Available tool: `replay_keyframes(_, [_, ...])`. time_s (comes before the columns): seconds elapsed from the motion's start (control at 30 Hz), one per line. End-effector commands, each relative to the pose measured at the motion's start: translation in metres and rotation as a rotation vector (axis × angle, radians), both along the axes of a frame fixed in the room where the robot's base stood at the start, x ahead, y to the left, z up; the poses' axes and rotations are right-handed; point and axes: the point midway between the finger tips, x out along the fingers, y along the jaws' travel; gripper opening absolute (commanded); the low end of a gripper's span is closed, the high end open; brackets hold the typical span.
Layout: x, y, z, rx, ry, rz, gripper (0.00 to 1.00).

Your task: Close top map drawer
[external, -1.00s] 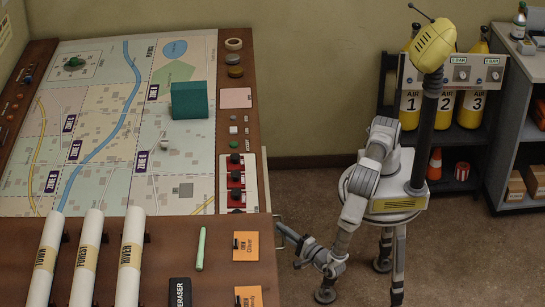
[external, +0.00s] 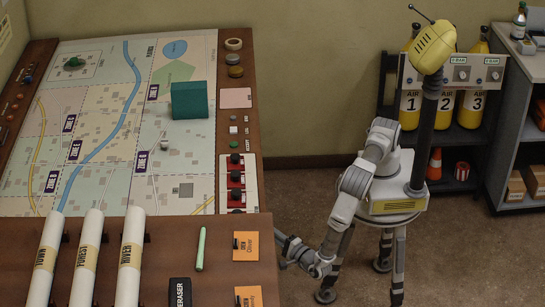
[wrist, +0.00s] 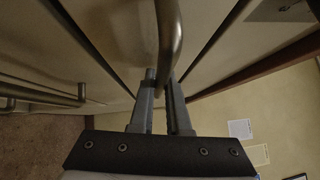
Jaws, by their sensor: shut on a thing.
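The map drawers are on the right side of the console (external: 232,60), mostly hidden from the external view. In the wrist view, a cream drawer front (wrist: 120,35) carries a curved grey metal bar handle (wrist: 169,40). My gripper (wrist: 161,82) has one finger on each side of this handle and is shut on it. In the external view my gripper (external: 284,242) is low against the console's right side, its tips partly hidden by the edge. No drawer visibly sticks out past the console edge there.
Another bar handle (wrist: 40,95) shows on a neighbouring front. The console top holds a map (external: 105,110), a teal box (external: 189,100) and rolled charts (external: 130,255). A shelf with yellow air cylinders (external: 441,108) stands behind me. Floor around my legs is clear.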

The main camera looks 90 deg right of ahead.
Motion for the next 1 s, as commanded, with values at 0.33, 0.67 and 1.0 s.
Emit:
replay_keyframes(0.33, [0.006, 0.0012, -0.0001, 0.001, 0.001, 0.008, 0.25])
replay_keyframes(0.67, [0.0044, 0.0001, -0.001, 0.001, 0.003, 0.004, 0.45])
replay_keyframes(1.0, [0.0038, -0.0002, -0.0007, -0.001, 0.003, 0.003, 0.45])
